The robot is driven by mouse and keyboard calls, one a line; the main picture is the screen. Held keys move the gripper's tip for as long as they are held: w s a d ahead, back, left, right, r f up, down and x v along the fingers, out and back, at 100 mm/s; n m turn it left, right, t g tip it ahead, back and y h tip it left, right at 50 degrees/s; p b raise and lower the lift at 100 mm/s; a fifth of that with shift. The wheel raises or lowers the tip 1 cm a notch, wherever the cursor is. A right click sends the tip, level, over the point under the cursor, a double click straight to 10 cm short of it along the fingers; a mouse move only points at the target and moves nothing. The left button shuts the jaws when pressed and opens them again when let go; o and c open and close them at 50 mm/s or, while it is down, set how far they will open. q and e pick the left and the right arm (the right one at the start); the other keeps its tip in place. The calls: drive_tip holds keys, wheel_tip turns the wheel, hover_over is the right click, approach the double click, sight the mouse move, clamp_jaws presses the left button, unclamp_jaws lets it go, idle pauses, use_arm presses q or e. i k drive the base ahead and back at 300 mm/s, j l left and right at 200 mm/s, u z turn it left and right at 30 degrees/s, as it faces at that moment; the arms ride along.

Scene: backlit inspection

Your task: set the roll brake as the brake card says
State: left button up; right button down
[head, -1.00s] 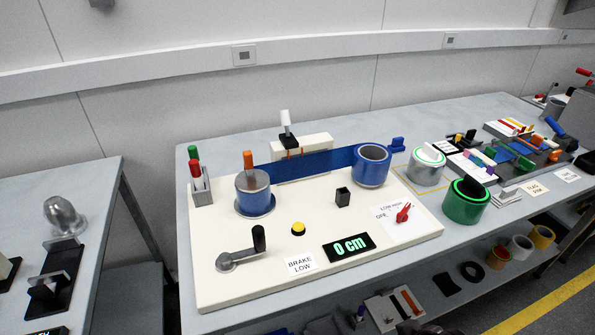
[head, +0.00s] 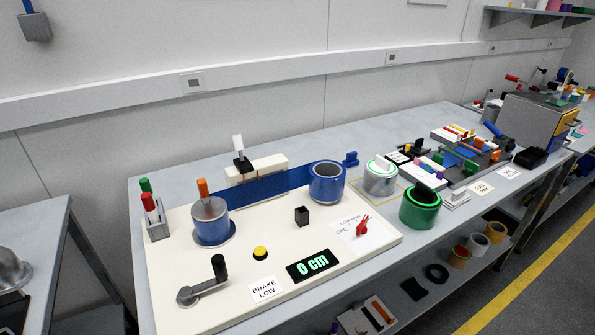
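The brake card (head: 265,288) lies at the front of the cream board (head: 205,318) and reads "BRAKE LOW". A small red brake knob (head: 362,228) sits at the board's right on a white plate (head: 346,222) marked OFF, LOW and HIGH. I cannot tell for sure which mark the knob points to. A blue band runs between the left roll (head: 211,226) and the blue right roll (head: 327,184). A black display (head: 311,266) reads "0 cm" in green. Neither of my grippers is in view.
A crank with a black handle (head: 219,267), a yellow button (head: 260,253) and a small black open box (head: 302,216) stand on the board. A green roll (head: 420,207) and a grey roll (head: 380,177) stand right of it. A lower shelf holds more rolls.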

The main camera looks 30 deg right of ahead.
sight(362, 229)
drive_tip(key=k+l+z, duration=0.2)
drive_tip(key=z, duration=0.25)
drive_tip(key=k+l+z, duration=0.25)
drive_tip(key=z, duration=0.2)
